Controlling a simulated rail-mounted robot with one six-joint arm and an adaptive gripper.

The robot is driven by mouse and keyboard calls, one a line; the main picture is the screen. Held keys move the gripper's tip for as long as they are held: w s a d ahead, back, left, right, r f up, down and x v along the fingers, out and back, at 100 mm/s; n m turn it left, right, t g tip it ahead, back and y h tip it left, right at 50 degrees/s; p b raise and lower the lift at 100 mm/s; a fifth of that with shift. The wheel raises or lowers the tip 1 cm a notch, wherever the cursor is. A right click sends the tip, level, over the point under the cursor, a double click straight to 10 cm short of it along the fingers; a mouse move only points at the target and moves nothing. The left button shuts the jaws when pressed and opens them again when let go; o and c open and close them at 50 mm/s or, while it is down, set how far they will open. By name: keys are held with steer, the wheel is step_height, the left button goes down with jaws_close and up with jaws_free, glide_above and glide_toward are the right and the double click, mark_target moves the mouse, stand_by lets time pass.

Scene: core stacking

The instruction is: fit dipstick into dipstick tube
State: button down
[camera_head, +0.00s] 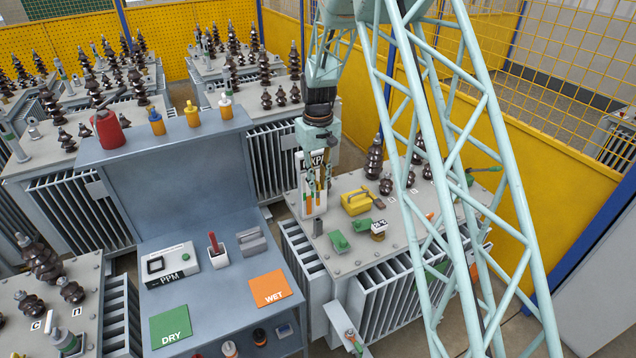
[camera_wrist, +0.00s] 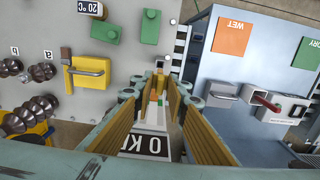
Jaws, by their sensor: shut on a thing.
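The panel's lettered face (camera_wrist: 145,145) shows between the fingers, with orange and green marks beyond.
A yellow handled block (camera_head: 356,201), green blocks (camera_head: 338,241) and a small labelled part (camera_head: 378,231) stand right of the gripper. Dark insulators (camera_head: 374,160) rise behind. The blue bench (camera_head: 215,300) at left holds a PPM meter (camera_head: 172,263), a WET mat (camera_head: 270,287) and a DRY mat (camera_head: 170,326).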

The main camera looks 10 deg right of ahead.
mark_target(318, 195)
stand_by(0.3)
steer(key=shift+f+b, duration=1.9)
steer(key=shift+f, duration=0.95)
steer(key=shift+b, duration=0.5)
stand_by(0.7)
steer(key=shift+f+b, duration=1.4)
steer(key=shift+f, duration=1.1)
stand_by(1.2)
